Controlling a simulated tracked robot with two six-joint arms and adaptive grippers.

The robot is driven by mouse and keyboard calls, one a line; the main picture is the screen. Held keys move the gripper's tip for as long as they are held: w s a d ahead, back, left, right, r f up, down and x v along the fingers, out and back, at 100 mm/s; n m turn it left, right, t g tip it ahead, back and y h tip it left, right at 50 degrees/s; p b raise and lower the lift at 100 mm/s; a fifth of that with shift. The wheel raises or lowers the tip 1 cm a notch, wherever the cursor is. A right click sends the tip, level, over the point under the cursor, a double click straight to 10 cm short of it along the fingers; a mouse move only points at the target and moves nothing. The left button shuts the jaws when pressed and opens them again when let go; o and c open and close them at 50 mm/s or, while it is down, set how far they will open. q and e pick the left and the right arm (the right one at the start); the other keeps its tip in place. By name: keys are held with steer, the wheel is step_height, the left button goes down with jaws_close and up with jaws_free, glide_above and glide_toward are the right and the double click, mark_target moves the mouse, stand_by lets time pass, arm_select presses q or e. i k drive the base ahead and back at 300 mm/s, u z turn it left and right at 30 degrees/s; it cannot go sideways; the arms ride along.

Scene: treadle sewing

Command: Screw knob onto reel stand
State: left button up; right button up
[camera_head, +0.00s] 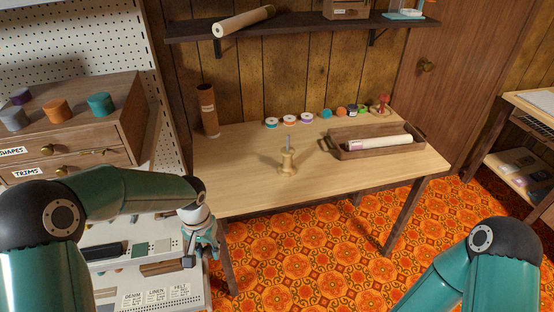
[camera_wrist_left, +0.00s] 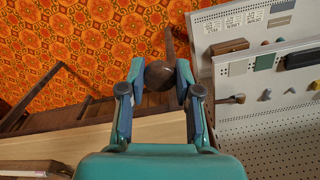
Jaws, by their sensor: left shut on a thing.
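The reel stand (camera_head: 287,164), a pale wooden post with a metal pin on a round foot, stands upright on the table and carries no knob on top. My left gripper (camera_head: 203,250) hangs off the table's front left corner, below and to the left of the stand. In the left wrist view my left gripper (camera_wrist_left: 158,88) is shut on a round dark brown knob (camera_wrist_left: 158,75) between its fingertips. In the head view the knob is too hidden to make out. Of my right arm only upper links show; its gripper is out of view.
The table (camera_head: 240,185) has clear room around the stand. A wooden tray (camera_head: 345,152) with a pale roll lies to the right. Several spools line the back, and a brown cylinder (camera_head: 208,110) stands back left. A pegboard unit with drawers (camera_head: 75,160) is left.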

mark_target(286, 169)
steer(key=u, duration=0.05)
steer(key=i, duration=1)
steer(key=z, duration=0.05)
